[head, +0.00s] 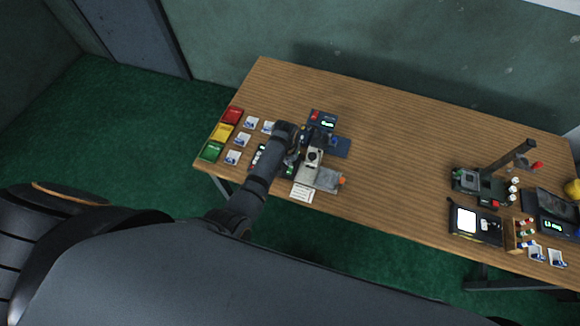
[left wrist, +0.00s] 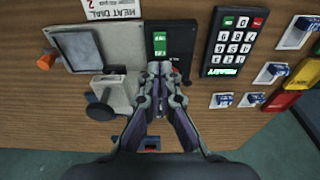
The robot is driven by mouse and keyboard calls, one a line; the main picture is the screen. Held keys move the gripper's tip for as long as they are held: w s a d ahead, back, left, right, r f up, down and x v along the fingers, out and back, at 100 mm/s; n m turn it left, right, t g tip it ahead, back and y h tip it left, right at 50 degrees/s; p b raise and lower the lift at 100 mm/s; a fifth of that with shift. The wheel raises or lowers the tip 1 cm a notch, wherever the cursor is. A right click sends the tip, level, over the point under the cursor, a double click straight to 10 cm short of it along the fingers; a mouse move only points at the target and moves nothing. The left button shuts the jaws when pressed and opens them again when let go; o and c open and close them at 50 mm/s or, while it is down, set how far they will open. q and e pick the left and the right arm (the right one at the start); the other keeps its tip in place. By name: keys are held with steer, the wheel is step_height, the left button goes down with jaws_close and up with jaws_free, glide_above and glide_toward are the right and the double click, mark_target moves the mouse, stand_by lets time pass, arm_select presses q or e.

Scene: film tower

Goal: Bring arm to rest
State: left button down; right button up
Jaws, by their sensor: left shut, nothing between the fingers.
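My left arm reaches in from the lower left over the wooden bench (head: 390,130). My left gripper (head: 303,143) is above the cluster of small devices at the left part of the bench. In the left wrist view the left gripper (left wrist: 160,70) has its fingers together with nothing between them. Its tips appear over the edge of a dark box with a green display (left wrist: 170,45), beside a beige device with a black knob (left wrist: 115,92). I cannot tell whether they touch. My right gripper is in neither view.
A keypad (left wrist: 235,42) and white packets with blue marks (head: 242,139) lie near the gripper. Red (head: 232,115), yellow (head: 221,132) and green (head: 211,151) trays line the left edge. A stand with an arm (head: 510,156) is at right. The bench middle is clear.

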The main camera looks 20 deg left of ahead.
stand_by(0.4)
arm_select(q)
steer(key=s+a+r, duration=0.7)
steer(key=s+a, duration=0.1)
steer(key=s, duration=0.2)
steer(key=s+a+r+t, duration=0.1)
steer(key=s+r+t, duration=0.1)
steer(key=s+r, duration=0.85)
steer(key=s+a+f+g+b, duration=0.15)
steer(key=f+b, duration=0.25)
steer(key=f, duration=1.4)
steer(key=a+f+b, duration=0.2)
steer(key=f+b, duration=0.2)
steer(key=f, duration=1.3)
steer(key=s+f+g+b, duration=0.1)
steer(key=s+f+b, duration=0.4)
steer(key=s+f, duration=1.3)
step_height(320, 180, down, 3)
steer(key=shift+s+a+r+y, duration=0.1)
steer(key=shift+s+a+y, duration=0.05)
steer(key=shift+a+y, duration=0.2)
